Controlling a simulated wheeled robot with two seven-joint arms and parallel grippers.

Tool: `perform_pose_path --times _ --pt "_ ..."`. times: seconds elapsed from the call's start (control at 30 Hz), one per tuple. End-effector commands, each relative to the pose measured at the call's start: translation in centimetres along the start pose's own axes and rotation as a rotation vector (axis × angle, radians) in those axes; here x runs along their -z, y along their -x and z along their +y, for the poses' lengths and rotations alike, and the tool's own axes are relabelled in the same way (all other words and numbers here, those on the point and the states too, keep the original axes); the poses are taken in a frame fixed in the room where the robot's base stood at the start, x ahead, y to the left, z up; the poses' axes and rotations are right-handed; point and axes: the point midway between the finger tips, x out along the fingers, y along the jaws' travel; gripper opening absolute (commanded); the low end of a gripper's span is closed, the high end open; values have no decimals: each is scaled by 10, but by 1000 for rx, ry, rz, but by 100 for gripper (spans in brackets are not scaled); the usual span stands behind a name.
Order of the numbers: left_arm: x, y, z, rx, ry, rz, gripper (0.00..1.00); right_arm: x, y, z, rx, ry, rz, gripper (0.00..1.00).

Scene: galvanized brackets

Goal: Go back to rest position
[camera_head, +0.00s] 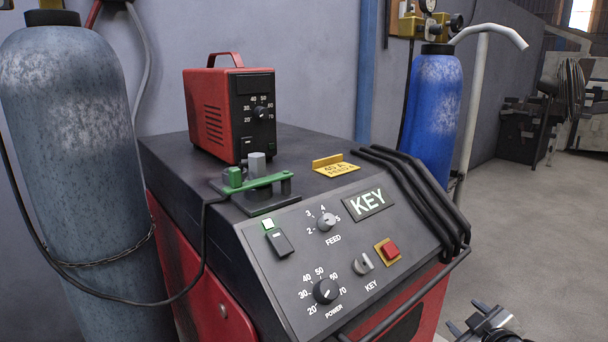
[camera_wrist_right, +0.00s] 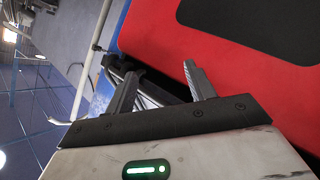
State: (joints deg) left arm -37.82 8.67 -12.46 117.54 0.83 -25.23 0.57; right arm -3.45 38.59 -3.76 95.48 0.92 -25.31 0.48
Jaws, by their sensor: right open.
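My right gripper (camera_head: 465,317) shows at the bottom right of the head view, low beside the right side of the red and black welding machine (camera_head: 190,160). Its two fingers are apart with nothing between them. In the right wrist view, the open fingers (camera_wrist_right: 161,71) point towards the machine's red side panel (camera_wrist_right: 230,35), which fills much of the upper right. I cannot tell how far the fingertips are from the panel. My left gripper is not in view.
The machine's front has knobs, a red button (camera_head: 390,250) and black cables (camera_head: 415,195) hanging right. A small red power unit (camera_head: 215,110) stands on top. A grey cylinder (camera_head: 75,150) stands left, a blue one (camera_head: 436,100) behind. Floor (camera_head: 540,220) at right is clear.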

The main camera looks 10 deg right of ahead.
Motion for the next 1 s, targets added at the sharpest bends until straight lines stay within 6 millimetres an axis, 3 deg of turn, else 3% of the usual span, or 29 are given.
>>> perform_pose_path --times 0.03,0.2,0.3,0.4,0.5,0.6,1.0 --pt "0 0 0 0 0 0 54 -8 12 -42 62 -35 -8 55" --pt "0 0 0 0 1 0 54 -22 68 -160 242 -170 -36 55" --pt "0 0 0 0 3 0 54 -21 110 -217 331 -269 -57 55" --pt "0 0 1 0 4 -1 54 -15 150 -259 397 -367 -80 55" --pt "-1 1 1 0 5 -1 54 -8 181 -284 438 -448 -101 55" --pt "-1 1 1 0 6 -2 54 -2 199 -297 458 -499 -114 55" --pt "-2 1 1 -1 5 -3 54 0 205 -301 465 -516 -119 55"
